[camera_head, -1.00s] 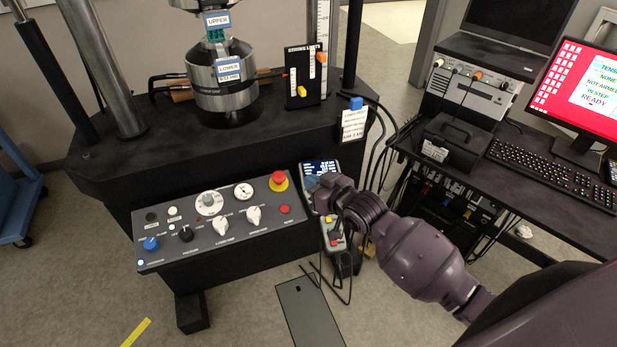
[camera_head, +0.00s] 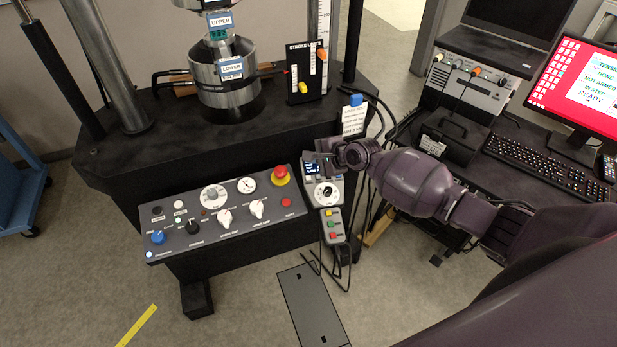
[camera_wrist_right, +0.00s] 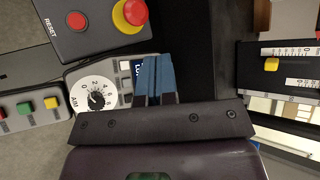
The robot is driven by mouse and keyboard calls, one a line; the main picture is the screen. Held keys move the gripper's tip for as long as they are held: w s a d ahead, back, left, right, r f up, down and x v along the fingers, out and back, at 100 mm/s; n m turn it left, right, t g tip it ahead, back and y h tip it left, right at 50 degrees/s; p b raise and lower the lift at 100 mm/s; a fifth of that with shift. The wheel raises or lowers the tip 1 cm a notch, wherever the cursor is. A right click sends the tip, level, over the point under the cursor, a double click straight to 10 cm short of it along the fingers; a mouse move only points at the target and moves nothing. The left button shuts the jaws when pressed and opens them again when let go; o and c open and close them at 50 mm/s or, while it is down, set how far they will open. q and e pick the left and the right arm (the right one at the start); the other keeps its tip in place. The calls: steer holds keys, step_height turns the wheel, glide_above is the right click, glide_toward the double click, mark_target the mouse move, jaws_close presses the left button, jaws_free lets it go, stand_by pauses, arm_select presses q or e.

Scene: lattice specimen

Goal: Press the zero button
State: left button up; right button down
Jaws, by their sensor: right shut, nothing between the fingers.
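A small indicator unit with a dark lit screen (camera_head: 312,172) and a white dial (camera_head: 326,193) stands at the right end of the grey control panel. In the right wrist view its white dial (camera_wrist_right: 95,97) shows beside a few small pale keys (camera_wrist_right: 125,83) and part of the screen. I cannot read the key labels, so I cannot tell which is zero. My right gripper (camera_head: 322,170) is over the screen area. In the right wrist view its blue fingers (camera_wrist_right: 153,78) are together and empty, hiding part of the unit. I cannot tell whether they touch it. My left gripper is out of view.
The control panel (camera_head: 222,240) carries knobs and a red emergency stop (camera_head: 281,174) close left of the unit. A pendant with coloured buttons (camera_head: 333,226) hangs below it. A stroke limits plate (camera_head: 303,75) stands behind. The desk with keyboard (camera_head: 540,165) is at right.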

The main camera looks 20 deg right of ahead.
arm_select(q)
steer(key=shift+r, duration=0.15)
arm_select(e)
steer(key=shift+m, duration=0.9)
steer(key=b, duration=0.5)
glide_above(308, 178)
steer(key=s, duration=0.3)
steer(key=f, duration=0.5)
steer(key=shift+w, duration=0.2)
steer(key=f+b, duration=0.1)
steer(key=w+f+b, duration=0.1)
steer(key=f+b, duration=0.1)
steer(key=shift+f, duration=0.2)
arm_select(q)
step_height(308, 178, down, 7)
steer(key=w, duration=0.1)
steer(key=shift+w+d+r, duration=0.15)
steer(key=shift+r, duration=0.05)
